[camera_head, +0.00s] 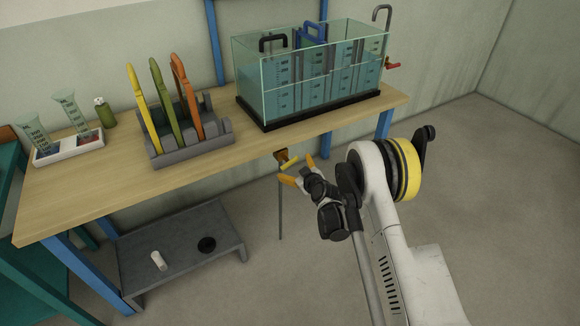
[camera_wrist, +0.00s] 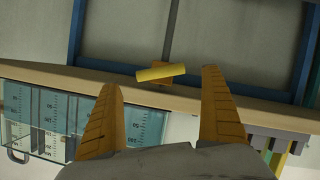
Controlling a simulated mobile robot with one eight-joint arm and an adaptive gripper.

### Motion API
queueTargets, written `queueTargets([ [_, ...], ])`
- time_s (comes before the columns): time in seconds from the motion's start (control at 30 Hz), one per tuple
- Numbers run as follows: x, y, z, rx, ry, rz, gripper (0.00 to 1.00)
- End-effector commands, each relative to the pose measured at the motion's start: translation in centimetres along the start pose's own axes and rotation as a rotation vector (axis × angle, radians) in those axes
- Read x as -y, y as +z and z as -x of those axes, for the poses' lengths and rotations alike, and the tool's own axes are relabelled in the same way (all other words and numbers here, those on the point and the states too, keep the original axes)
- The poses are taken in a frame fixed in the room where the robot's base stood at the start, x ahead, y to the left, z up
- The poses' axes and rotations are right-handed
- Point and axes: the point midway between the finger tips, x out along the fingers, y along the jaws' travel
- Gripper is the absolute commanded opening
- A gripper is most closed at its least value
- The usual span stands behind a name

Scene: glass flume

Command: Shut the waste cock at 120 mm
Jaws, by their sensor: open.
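The waste cock is a brass-brown body with a yellow lever (camera_head: 290,163), under the front edge of the bench, with a thin grey pipe (camera_head: 280,210) running down from it. In the wrist view the yellow lever (camera_wrist: 160,73) lies crosswise to the pipe, slightly tilted. My gripper (camera_head: 298,170) is open and empty, with its orange fingers either side of the lever's line. In the wrist view the fingertips (camera_wrist: 160,82) point toward the lever, apart from it. The glass flume (camera_head: 262,100) holds blue water behind marked scales; the exact level cannot be read.
A grey rack (camera_head: 190,155) holds yellow, green and orange paddle-like tools. A white tray (camera_head: 68,149) with measuring vessels and a green bottle (camera_head: 104,112) stand at left. A low grey table (camera_head: 185,240) carries a white cylinder and a black ring. A red-handled tap (camera_head: 393,66) is at the flume's right end. Floor at right is clear.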

Motion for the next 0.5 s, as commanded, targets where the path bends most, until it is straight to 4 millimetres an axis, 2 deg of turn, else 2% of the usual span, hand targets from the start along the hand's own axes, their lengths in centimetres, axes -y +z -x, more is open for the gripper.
queueTargets([
  [0.03, 0.2, 0.3, -1.2, 0.0, 0.0, 0.001, 0.94],
  [0.2, 0.1, 0.2, -3.9, 0.0, 0.001, 0.0, 0.94],
  [0.33, 0.0, 0.1, -5.0, 0.0, 0.001, 0.0, 0.94],
  [0.5, 0.0, 0.0, -5.4, 0.001, 0.001, 0.001, 0.94],
])
